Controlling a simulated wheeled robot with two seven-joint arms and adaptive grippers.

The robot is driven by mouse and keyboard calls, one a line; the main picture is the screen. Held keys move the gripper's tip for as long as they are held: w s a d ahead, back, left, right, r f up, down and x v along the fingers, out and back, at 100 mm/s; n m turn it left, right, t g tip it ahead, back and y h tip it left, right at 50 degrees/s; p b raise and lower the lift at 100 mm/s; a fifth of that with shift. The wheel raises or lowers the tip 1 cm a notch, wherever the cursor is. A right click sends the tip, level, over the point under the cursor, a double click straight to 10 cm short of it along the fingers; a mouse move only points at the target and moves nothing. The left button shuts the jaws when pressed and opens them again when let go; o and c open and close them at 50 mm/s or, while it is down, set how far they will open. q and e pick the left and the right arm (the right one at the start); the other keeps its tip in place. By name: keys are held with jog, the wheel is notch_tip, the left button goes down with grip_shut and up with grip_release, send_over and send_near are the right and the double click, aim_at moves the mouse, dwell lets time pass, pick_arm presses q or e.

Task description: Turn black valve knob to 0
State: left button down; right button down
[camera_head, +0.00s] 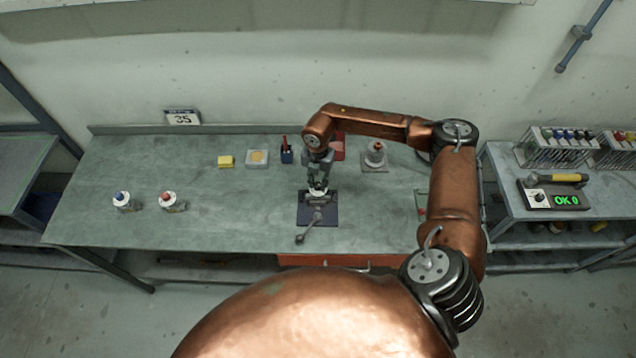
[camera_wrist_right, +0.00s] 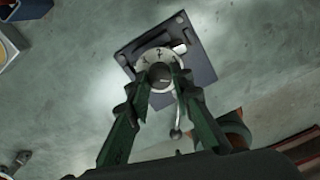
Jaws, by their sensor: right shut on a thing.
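The valve stands on a dark square base plate (camera_head: 306,216) near the middle front of the bench. My right gripper (camera_head: 318,190) reaches down over it from above. In the right wrist view, the gripper's two green fingers (camera_wrist_right: 161,80) are closed around the dark round knob (camera_wrist_right: 160,73). A pale dial (camera_wrist_right: 150,58) with dark numerals surrounds the knob; a 2 shows near its far side, and part of the dial is hidden by the fingers. A metal lever (camera_head: 308,232) with a round end sticks out from the plate's front. My left gripper is not in view.
A side bench holds a box reading "OK 0" (camera_head: 556,197).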

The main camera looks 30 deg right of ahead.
aim_at(318, 184)
jog(key=shift+m, duration=0.4)
jog(key=c, duration=1.7)
grip_release()
notch_tip(318, 184, up, 12)
